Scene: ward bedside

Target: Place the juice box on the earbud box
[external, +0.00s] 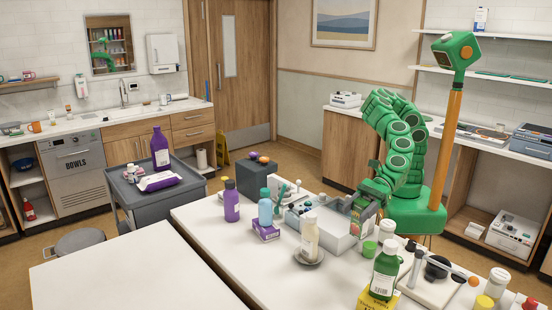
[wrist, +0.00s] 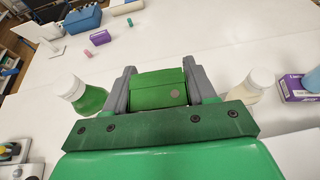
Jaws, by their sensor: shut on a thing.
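The juice box (wrist: 158,90) is a green carton, held between the grey fingers of my gripper (wrist: 160,84) in the wrist view. In the external view my gripper (external: 366,204) points down over the white table, and the carton (external: 359,220) shows green with some red beside the grey tray. I cannot tell for sure which box is the earbud box. A purple box (external: 266,231) lies by the teal bottle, left of my gripper; it also shows at the right edge of the wrist view (wrist: 298,91). No box is seen directly under the carton.
A pale bottle (external: 310,236) on a dish and a green bottle (external: 384,272) stand near my gripper. A grey tray (external: 336,236) is beside it. A yellow box (external: 374,301) lies at the front.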

